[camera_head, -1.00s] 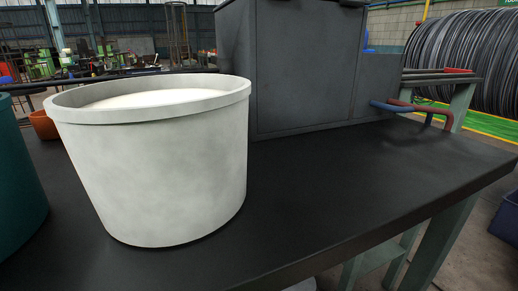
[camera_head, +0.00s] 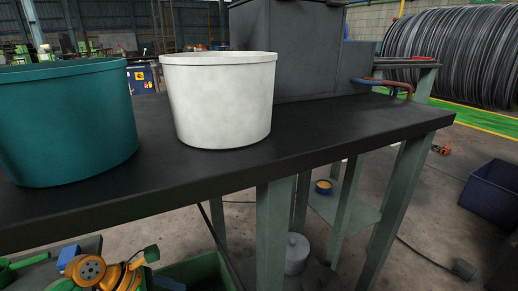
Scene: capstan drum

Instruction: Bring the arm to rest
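Neither of my arms nor grippers shows in the head view. A white round tub (camera_head: 220,105) stands upright on the black workbench (camera_head: 330,128). A larger teal round tub (camera_head: 62,125) stands on the same bench to its left. The inside of both tubs is hidden from this angle. No drum is clearly recognisable among them.
A dark grey box machine (camera_head: 285,50) stands at the bench's back, with red and blue handles (camera_head: 388,84) beside it. Below are green bench legs (camera_head: 272,230), a grey canister (camera_head: 296,253) and orange tools (camera_head: 105,270). A dark blue bin (camera_head: 492,190) stands at right.

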